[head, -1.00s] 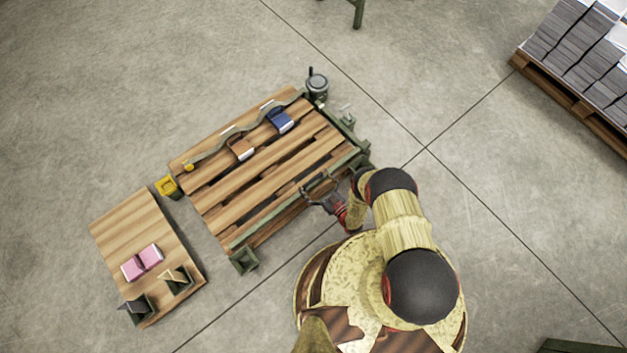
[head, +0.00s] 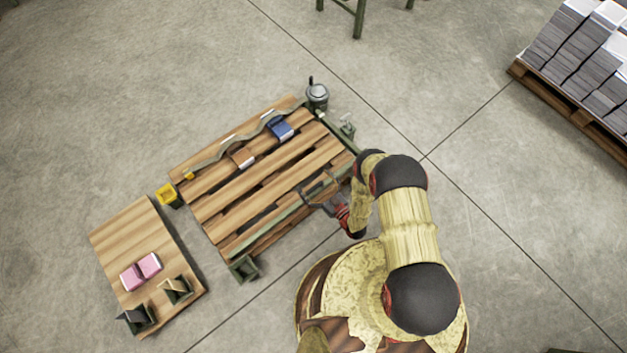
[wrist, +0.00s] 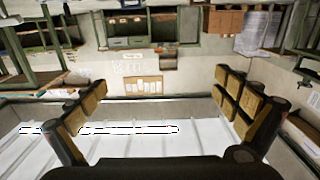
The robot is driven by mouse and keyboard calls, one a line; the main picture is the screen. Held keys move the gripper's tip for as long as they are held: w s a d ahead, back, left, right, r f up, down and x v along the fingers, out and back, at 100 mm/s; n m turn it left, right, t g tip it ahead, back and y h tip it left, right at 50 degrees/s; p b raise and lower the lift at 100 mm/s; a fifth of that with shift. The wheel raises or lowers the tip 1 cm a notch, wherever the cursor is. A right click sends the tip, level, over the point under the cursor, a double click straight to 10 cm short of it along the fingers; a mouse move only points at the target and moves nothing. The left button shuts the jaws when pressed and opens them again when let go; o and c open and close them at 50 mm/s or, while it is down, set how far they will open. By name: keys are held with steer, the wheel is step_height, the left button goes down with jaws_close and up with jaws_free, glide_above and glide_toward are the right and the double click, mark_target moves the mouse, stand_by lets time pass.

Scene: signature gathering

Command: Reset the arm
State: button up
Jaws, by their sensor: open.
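My gripper (head: 318,190) is open and empty in the head view. It hangs over the front right edge of the slatted wooden table (head: 240,200), close to my body. In the wrist view my gripper (wrist: 160,108) shows its two fingers spread wide with nothing between them. The wrist camera looks out across the room at a far wall with cabinets (wrist: 155,28), not down at the table. My arm is folded in near my base.
The table holds a blue item (head: 280,128) and a brown item (head: 243,158). A grey canister (head: 317,95) stands at its far corner. A yellow container (head: 168,194) is at the left. A paper-stacked pallet (head: 570,105) is far right.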

steer(key=shift+r, duration=0.4)
stand_by(0.3)
